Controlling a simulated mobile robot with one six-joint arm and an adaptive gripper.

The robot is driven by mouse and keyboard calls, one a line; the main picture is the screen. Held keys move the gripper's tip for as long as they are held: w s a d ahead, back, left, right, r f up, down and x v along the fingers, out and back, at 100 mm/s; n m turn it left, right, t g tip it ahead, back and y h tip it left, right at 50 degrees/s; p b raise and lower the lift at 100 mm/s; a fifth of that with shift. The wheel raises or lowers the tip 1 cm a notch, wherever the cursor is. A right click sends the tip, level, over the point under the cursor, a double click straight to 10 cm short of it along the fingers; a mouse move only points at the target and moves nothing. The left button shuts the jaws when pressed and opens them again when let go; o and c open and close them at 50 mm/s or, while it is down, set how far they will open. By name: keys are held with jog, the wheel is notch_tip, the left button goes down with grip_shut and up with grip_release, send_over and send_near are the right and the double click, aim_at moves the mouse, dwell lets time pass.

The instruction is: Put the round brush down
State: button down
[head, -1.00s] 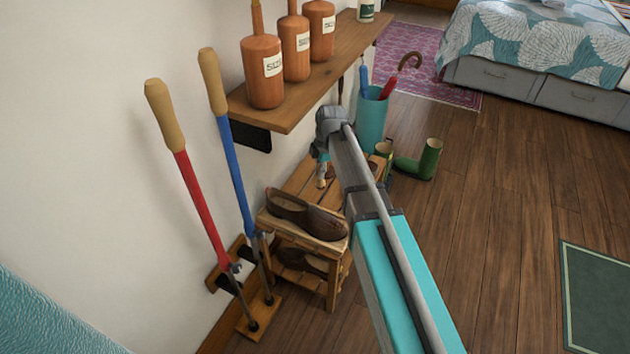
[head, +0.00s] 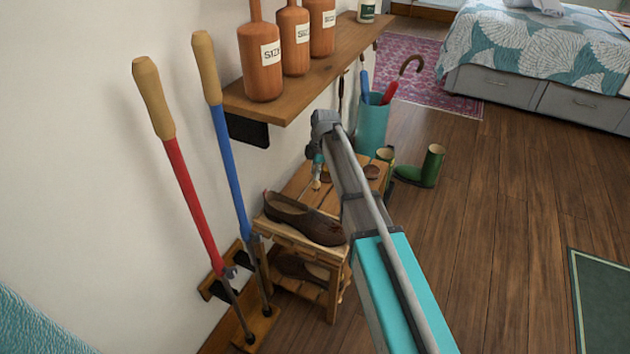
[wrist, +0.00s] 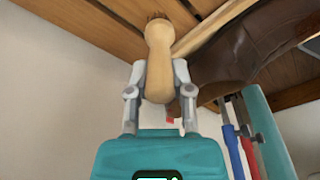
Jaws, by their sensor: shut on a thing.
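The round brush (wrist: 158,72) is pale wood with a bulbous handle and short brown bristles at its far end. My gripper (wrist: 159,88) is shut on its handle, one finger on each side. The bristle end is at the wooden slats in the wrist view; I cannot tell whether it touches them. In the head view my gripper (head: 317,173) points down over the slatted shoe bench (head: 304,180), behind the brown shoe (head: 303,217). The brush (head: 316,185) shows small there, below the fingers. My arm hides part of the bench.
Two long-handled tools (head: 190,200) stand at left. A teal umbrella bin (head: 371,125) and green boots (head: 431,165) stand beyond.

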jog(key=shift+w+a+f+b, duration=0.1)
jog(key=shift+w+f+b, duration=0.35)
jog(key=shift+f+b, duration=1.55)
jog(key=shift+b, duration=0.05)
jog(key=shift+f, duration=0.15)
jog(key=c, duration=0.5)
grip_release()
jog(key=shift+r, duration=0.2)
jog(key=r+p, duration=0.4)
jog(key=d+r+p, duration=0.1)
jog(key=r+p, duration=0.6)
jog(key=p, duration=0.1)
jog(key=shift+w+d+r, duration=0.25)
jog(key=shift+d+r, duration=0.15)
jog(key=shift+d, duration=0.1)
